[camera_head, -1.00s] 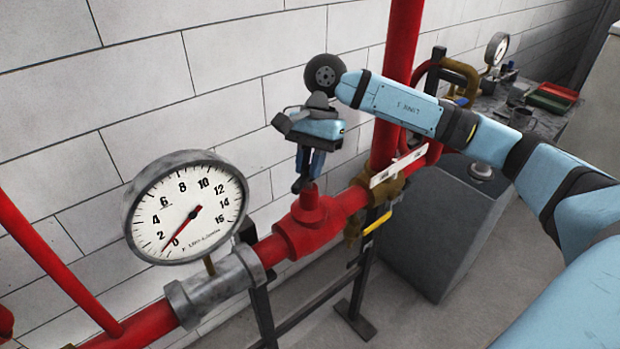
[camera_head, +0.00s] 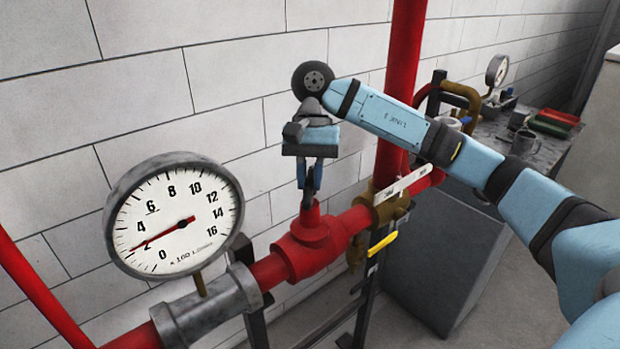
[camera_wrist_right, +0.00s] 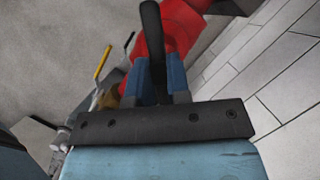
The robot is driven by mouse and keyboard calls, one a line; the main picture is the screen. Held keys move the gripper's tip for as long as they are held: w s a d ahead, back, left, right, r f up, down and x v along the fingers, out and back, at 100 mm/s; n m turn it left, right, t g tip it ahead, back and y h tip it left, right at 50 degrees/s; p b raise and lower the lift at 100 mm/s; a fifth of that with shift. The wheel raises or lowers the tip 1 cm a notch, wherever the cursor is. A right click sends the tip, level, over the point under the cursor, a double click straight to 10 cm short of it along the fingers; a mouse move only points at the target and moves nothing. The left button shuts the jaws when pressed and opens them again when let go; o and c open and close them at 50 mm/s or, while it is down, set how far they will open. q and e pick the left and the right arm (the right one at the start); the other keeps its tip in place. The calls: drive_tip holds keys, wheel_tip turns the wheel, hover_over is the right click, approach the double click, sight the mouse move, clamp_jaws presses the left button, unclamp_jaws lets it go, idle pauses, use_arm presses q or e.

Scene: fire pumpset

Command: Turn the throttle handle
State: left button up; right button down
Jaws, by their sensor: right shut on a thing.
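My right gripper (camera_head: 309,190) points down over the red valve body (camera_head: 312,243) on the red pipe. Its blue fingers are shut on the dark throttle handle (camera_wrist_right: 153,45), which rises from the valve. In the right wrist view the handle stands between the two fingers (camera_wrist_right: 158,85), with the red valve behind it. In the head view the fingers hide most of the handle. The round gauge (camera_head: 175,215) on the pipe has its red needle near 2. My left gripper is not in view.
A brown valve with a yellow lever (camera_head: 381,243) sits right of the red valve. A red vertical pipe (camera_head: 402,80) rises behind my right arm. A white brick wall (camera_head: 230,80) is close behind the pipe. A grey cabinet (camera_head: 430,265) stands at the right.

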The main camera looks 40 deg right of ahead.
drive_tip(key=c, duration=1.1)
unclamp_jaws()
drive_tip(key=p+v, duration=0.8)
drive_tip(key=v, duration=0.6)
drive_tip(key=shift+s+p, duration=0.15)
drive_tip(key=shift+p, duration=0.2)
